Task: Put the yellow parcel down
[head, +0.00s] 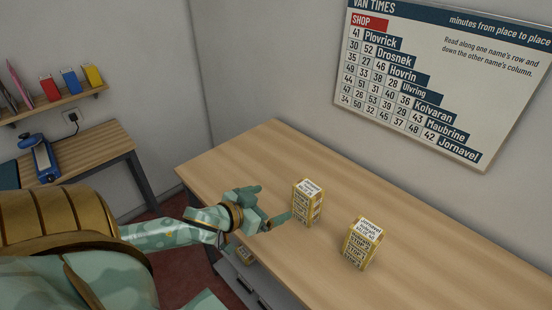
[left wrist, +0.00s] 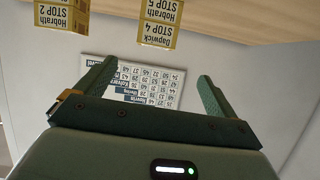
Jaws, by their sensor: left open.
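Two upright yellow parcels with white printed labels stand on the wooden counter (head: 420,275). The nearer parcel to my gripper (head: 307,203) is at the middle of the head view; the other parcel (head: 362,244) is to its right. My left gripper (head: 275,202) is open and empty, just left of the first parcel, with a small gap apparent. In the left wrist view, my open jaws (left wrist: 156,76) have nothing between them. Parts of two labelled parcels, one on the left (left wrist: 62,14) and one at the middle (left wrist: 160,22), show upside down at the top edge. My right gripper is out of view.
A van times board (head: 440,80) hangs on the wall behind. At left, a shelf (head: 60,103) holds small coloured boxes, above a side table (head: 95,148) with a blue device (head: 40,155). The counter's right part is clear.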

